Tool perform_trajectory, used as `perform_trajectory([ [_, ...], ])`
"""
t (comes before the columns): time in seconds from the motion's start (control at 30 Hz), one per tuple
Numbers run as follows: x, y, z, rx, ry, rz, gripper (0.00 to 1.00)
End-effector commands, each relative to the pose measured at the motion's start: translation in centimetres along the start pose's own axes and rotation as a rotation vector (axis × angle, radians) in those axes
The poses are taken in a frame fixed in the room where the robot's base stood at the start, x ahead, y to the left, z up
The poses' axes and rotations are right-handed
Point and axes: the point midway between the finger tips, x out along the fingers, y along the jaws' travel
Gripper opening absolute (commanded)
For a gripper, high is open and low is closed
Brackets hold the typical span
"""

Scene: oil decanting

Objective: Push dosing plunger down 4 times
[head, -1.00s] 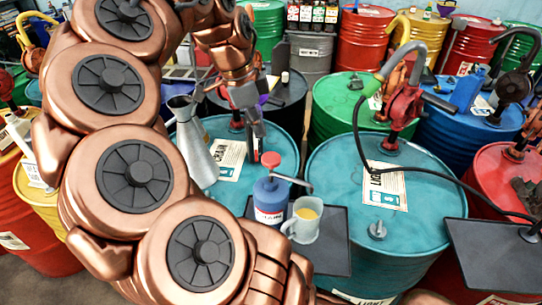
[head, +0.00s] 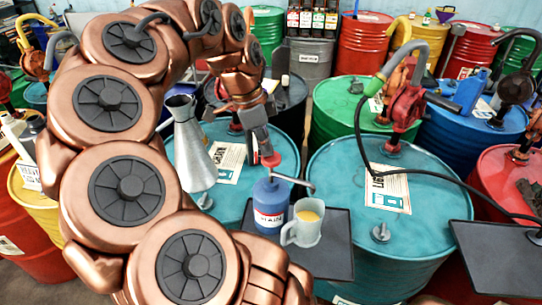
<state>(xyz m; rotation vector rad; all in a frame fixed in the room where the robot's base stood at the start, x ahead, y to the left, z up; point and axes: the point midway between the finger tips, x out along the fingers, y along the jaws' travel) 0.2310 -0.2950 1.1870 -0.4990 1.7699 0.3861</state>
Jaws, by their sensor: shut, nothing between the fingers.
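The dosing bottle (head: 270,206) is blue with a white label and stands upright on a dark tray (head: 335,268). Its red plunger knob (head: 271,161) stands raised above the bottle, and a grey spout (head: 296,181) points right. A pale translucent jug (head: 303,228) with yellow liquid stands under and in front of the spout. My gripper (head: 265,151) is shut and empty, pointing down, with its tips right at the top of the knob in the picture. I cannot tell whether they touch it.
A metal oil can (head: 190,150) stands left of my gripper. A red hand pump (head: 402,108) with a black hose (head: 430,182) is at right. My arm covers much of the left side.

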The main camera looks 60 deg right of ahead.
Motion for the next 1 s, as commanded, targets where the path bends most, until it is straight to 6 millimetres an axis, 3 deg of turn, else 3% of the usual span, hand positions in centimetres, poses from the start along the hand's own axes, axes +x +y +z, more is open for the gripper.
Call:
perform_trajectory([
  [0.4, 3.0, 0.2, 0.8, 0.0, -0.003, 0.005, 0.0],
  [0.63, 2.4, 0.1, 0.8, 0.0, -0.001, 0.002, 0.0],
  [1.0, 0.7, 0.0, 3.4, -0.001, 0.0, -0.001, 0.0],
])
